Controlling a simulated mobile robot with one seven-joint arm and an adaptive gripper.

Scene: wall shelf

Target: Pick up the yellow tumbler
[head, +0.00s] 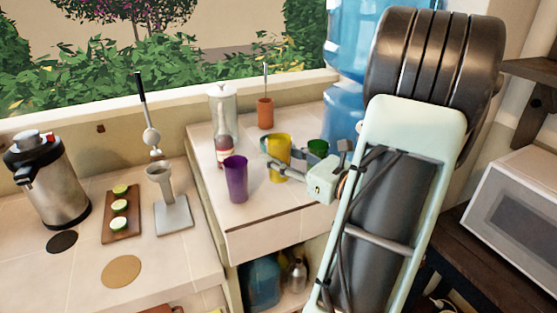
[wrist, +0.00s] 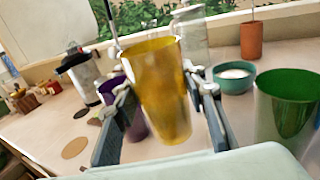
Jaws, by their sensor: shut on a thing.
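The yellow tumbler (head: 280,158) stands near upright over the right counter in the head view. My gripper (head: 276,152) comes in from the right and is shut on it. In the wrist view the yellow tumbler (wrist: 158,90) fills the middle, between the two fingers of my gripper (wrist: 160,100). It looks slightly tilted there. I cannot tell whether its base touches the counter.
A purple tumbler (head: 236,179) stands close on the left. A green tumbler (wrist: 285,112) and a teal bowl (wrist: 233,78) are on the right. The counter's front (head: 262,218) is clear.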

